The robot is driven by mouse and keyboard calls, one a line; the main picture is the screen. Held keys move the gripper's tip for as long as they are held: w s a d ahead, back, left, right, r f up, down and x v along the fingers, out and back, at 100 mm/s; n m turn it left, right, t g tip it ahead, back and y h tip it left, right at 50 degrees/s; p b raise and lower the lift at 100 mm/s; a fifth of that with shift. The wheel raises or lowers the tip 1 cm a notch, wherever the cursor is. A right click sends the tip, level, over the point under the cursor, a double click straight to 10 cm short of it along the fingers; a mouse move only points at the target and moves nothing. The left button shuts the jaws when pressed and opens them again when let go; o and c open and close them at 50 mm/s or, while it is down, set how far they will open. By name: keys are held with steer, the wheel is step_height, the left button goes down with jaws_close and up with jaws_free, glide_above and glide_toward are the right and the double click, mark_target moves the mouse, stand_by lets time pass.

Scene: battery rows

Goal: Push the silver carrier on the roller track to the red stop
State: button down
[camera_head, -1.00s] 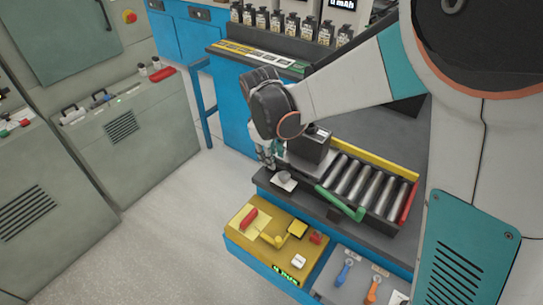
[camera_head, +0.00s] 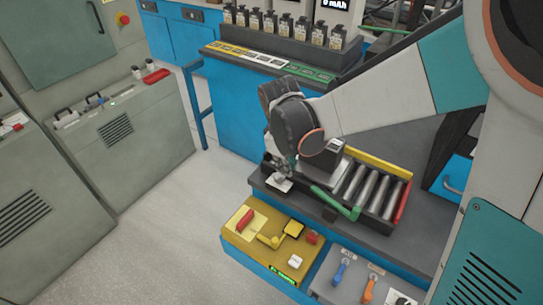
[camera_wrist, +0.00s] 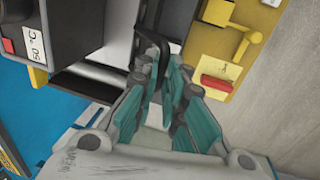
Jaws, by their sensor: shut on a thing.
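The silver carrier (camera_head: 318,178) sits at the left part of the roller track (camera_head: 368,190) with a dark box (camera_head: 322,160) on it. Bare rollers show between it and the red stop (camera_head: 402,204) at the right end. My gripper (camera_head: 281,173) is at the carrier's left end. In the wrist view, my gripper's teal fingers (camera_wrist: 164,72) are closed around a black handle-like bar (camera_wrist: 147,45) beside the silver plate (camera_wrist: 95,78). The fingers hide part of the bar, and its join to the carrier is unclear.
A green lever (camera_head: 335,202) runs along the track's front side, and a yellow rail (camera_head: 382,168) along the back. A yellow control box (camera_head: 262,240) stands in front.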

steer(key=s+d+p, duration=0.1)
steer(key=s+d, duration=1)
steer(key=d, duration=0.3)
steer(key=shift+s, duration=0.25)
steer(key=shift+d, duration=0.15)
steer(key=c, duration=1.7)
jaws_free()
steer(key=shift+d, duration=0.1)
steer(key=shift+r, duration=0.1)
steer(key=r, duration=0.3)
steer(key=s+a+r, duration=0.1)
steer(key=r, duration=0.7)
steer(key=shift+s+a+r, duration=0.2)
steer(key=shift+s+r, duration=0.05)
steer(key=shift+s, duration=0.05)
